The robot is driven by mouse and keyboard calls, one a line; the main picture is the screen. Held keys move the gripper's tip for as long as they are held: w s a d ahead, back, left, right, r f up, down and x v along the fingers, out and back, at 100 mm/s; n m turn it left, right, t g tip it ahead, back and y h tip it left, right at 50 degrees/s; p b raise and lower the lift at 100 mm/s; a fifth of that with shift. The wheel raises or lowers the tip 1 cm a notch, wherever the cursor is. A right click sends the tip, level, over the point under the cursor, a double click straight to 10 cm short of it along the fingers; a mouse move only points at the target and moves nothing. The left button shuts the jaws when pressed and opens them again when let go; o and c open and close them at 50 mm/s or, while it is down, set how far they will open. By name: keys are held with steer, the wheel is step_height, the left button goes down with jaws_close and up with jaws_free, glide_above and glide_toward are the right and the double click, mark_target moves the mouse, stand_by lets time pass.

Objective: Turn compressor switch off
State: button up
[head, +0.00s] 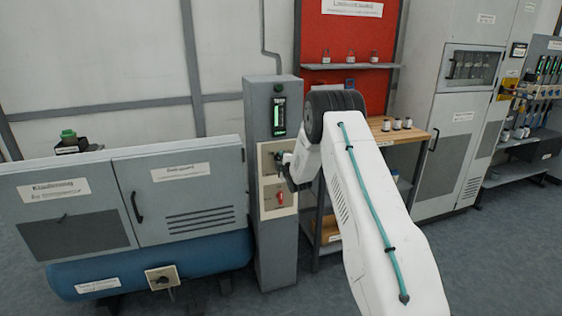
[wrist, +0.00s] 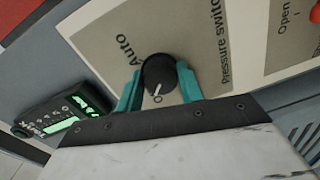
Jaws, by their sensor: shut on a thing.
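A black round knob (wrist: 160,73) sits on a beige plate (wrist: 108,38) marked "Auto" and "Pressure switch". Its white pointer line faces down in the wrist view, near an "O" mark. My gripper (wrist: 160,85) has its teal fingers on both sides of this knob and is shut on it. In the head view my gripper (head: 284,166) is at the upper beige plate of the grey column (head: 275,240), and the knob is mostly hidden by it. The compressor has a blue tank (head: 220,254) below grey cabinets. A box with a dark knob (head: 162,278) is at its front.
A red switch (head: 280,198) is on the lower plate of the column. A green-lit display (head: 279,117) is above. A wooden bench (head: 412,134) with small jars stands behind my arm, to the right. Grey cabinets (head: 462,120) stand farther right. Floor is clear at lower right.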

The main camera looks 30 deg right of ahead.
steer(key=shift+f, duration=0.1)
stand_by(0.3)
steer(key=o, duration=1)
steer(key=v, duration=0.8)
steer(key=shift+w, duration=0.1)
